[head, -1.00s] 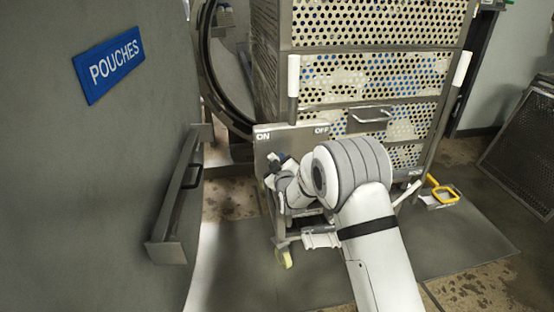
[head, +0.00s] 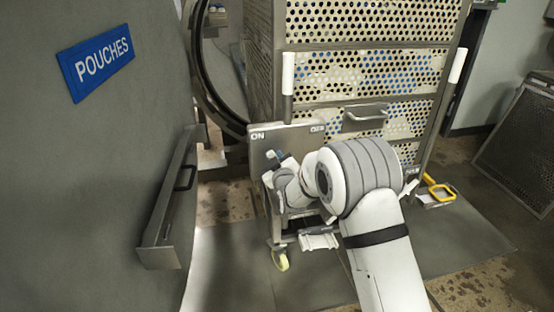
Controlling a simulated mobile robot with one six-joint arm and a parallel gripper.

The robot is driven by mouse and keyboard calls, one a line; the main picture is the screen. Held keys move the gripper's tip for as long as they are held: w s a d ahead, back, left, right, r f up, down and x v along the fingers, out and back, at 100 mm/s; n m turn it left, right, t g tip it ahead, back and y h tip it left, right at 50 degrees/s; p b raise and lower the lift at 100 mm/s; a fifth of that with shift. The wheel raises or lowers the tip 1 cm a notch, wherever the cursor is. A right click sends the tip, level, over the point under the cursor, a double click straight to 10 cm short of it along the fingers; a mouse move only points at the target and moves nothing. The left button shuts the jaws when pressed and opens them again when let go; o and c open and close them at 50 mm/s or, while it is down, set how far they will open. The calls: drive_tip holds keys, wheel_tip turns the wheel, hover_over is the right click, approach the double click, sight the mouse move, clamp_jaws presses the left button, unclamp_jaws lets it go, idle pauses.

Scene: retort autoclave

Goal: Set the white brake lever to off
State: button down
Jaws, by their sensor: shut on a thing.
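A grey plate (head: 266,146) on the front of the perforated trolley is marked ON at its left and OFF at its right. My gripper (head: 277,157) is at the plate, below and just right of the ON mark. Its jaws are shut on what seems to be the white brake lever. The lever is hidden behind my gripper and wrist, so its exact angle cannot be told.
The perforated trolley (head: 367,22) has white-gripped uprights (head: 288,73) on both sides. A grey cabinet with a blue POUCHES sign (head: 96,62) and a protruding handle (head: 168,205) stands close on the left. A yellow handle (head: 438,188) lies low at the right.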

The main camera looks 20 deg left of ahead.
drive_tip(key=c, duration=1.2)
unclamp_jaws()
drive_tip(key=shift+c, duration=0.2)
